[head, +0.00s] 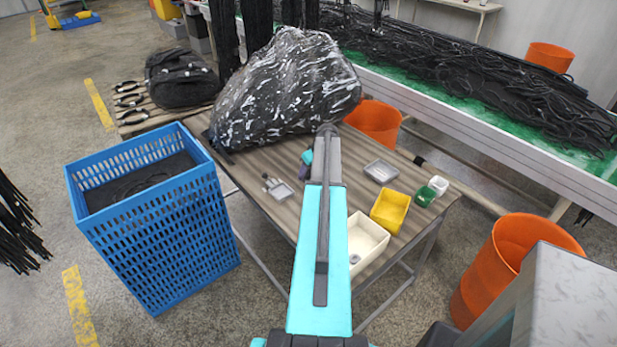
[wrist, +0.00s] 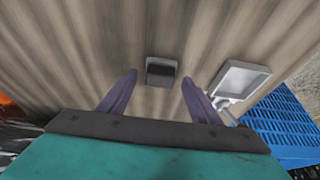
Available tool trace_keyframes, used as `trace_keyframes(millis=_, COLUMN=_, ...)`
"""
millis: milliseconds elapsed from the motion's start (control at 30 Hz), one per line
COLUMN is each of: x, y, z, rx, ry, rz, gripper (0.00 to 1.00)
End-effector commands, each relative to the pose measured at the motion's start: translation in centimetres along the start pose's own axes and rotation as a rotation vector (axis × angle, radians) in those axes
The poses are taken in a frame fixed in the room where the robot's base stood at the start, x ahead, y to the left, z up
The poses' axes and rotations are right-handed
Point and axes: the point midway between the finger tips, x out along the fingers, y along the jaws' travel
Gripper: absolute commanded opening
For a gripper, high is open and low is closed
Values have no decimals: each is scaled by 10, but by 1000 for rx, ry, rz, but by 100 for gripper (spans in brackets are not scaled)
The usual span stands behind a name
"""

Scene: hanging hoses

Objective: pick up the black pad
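The black pad (wrist: 161,72) is a small dark block with a grey edge, lying on the wooden table top in the wrist view. My gripper (wrist: 159,78) points at the table with its two purple fingers spread apart. The pad shows between and just beyond the fingertips, with a gap on each side and nothing held. The height of the fingertips above the table is hard to tell. In the head view my gripper (head: 306,165) is partly hidden behind my arm, over the middle of the table. I cannot make out the pad there.
A small grey tray (wrist: 241,79) lies right of the fingers. The table also holds a black plastic-wrapped heap (head: 285,88), another grey tray (head: 381,171), a yellow bin (head: 390,210) and a cream bin (head: 366,240). A blue crate (head: 160,215) stands left of the table.

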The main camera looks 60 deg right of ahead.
Motion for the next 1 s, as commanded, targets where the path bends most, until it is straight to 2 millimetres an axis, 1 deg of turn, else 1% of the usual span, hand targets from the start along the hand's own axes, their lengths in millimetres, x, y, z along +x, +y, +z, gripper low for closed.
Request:
trace_keyframes(millis=33, x=0, y=0, z=0, rx=0, ry=0, rz=0, gripper=51)
trace_keyframes(millis=167, x=0, y=0, z=0, rx=0, ry=0, rz=0, gripper=29)
trace_keyframes(millis=200, x=0, y=0, z=0, rx=0, ry=0, rz=0, gripper=22)
trace_keyframes(millis=267, x=0, y=0, z=0, rx=0, ry=0, rz=0, gripper=14)
trace_keyframes(millis=667, x=-2, y=0, z=-1, rx=0, ry=1, rz=1, gripper=13)
trace_keyframes(millis=867, x=-11, y=0, z=-4, rx=0, ry=1, rz=2, gripper=13)
trace_keyframes(millis=1000, x=-22, y=1, z=-9, rx=0, ry=1, rz=2, gripper=13)
